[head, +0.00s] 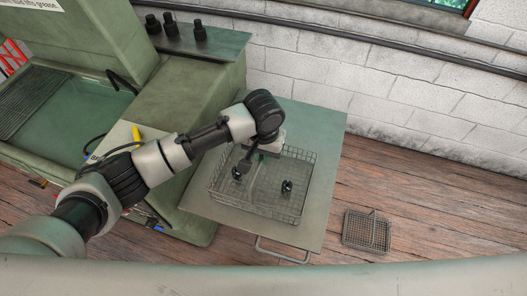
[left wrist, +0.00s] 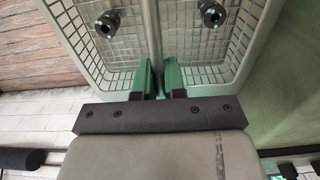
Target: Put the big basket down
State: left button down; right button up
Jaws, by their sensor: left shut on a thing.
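The big basket (head: 304,206) is a wire mesh basket with a handle bar across its middle. In the head view it is over the grey-green top of a table (head: 325,150); I cannot tell whether its bottom touches that top. Two small black parts (head: 287,187) lie in it, one on each side of the handle. My left gripper (head: 256,158) reaches down at the basket's far side. In the left wrist view its green fingers (left wrist: 159,76) are shut on the handle bar of the basket (left wrist: 262,38). My right gripper does not show.
A smaller wire basket (head: 367,231) stands on the wooden floor to the right. A green wash basin (head: 75,108) is at the left, with dark bottles (head: 200,31) on a shelf behind. The table top has bare room right of the basket. A white block wall (head: 400,90) stands behind.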

pick_arm(q)
jog(key=shift+r, duration=0.1)
jog(key=c, duration=1.2)
grip_release()
notch_tip(320, 180, up, 12)
jog(key=b, duration=0.3)
jog(key=shift+s, duration=0.1)
